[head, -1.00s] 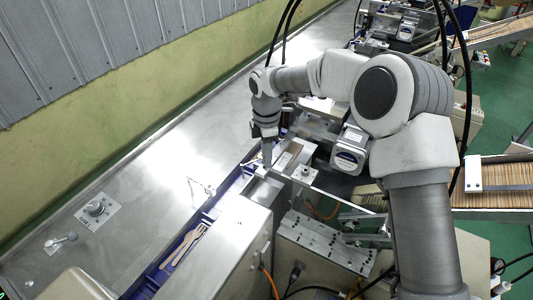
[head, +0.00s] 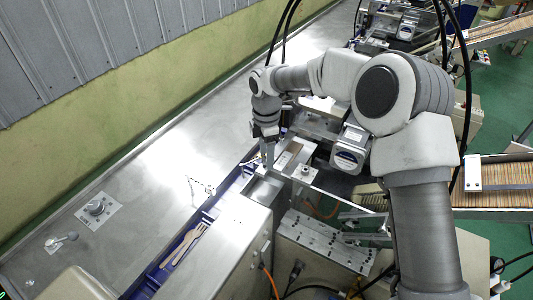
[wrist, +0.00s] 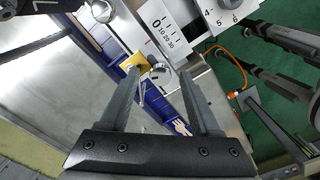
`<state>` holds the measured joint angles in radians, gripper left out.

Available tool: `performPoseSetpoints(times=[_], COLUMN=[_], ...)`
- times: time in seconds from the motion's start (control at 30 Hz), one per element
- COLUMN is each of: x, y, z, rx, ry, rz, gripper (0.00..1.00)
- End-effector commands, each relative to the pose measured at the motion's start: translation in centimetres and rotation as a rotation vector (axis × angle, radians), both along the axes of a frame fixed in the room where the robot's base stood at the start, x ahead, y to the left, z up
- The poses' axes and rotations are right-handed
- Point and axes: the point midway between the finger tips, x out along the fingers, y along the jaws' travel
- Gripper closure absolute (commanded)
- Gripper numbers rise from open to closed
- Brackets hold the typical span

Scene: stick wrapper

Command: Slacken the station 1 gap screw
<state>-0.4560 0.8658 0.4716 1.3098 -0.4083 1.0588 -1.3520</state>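My gripper (wrist: 160,72) points down over the station's blue channel in the wrist view, its two dark fingers spread apart. A round silver piece (wrist: 161,72), possibly the gap screw, shows between the fingertips with space on both sides. I cannot tell its height relative to the tips. A yellow plate (wrist: 138,60) with a small metal part lies by the left fingertip. A thin metal lever (wrist: 143,94) shows between the fingers. In the head view my gripper (head: 268,153) is at the channel's far part, and its fingers hide what is beneath them.
A white scale marked 0 to 30 (wrist: 167,32) and a numbered dial plate (wrist: 232,14) sit beyond the fingertips. A metal cover box (head: 228,235) stands beside the blue channel, which holds wooden sticks (head: 186,244).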

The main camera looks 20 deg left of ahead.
Motion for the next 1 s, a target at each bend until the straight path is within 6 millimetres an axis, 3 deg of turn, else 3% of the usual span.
performPoseSetpoints(times=[0.2, 0.37, 0.8, 1.0], x=[0.0, 0.1, 0.0, 0.0], y=[0.0, 0.0, 0.0, 0.0], z=[0.2, 1.9, 12.5, 15.9], rx=[-0.001, 0.001, 0.001, 0.001], ry=[0.001, -0.001, -0.003, 0.000], rz=[0.000, -0.001, -0.001, 0.000], gripper=[0.36, 0.36, 0.36, 0.36])
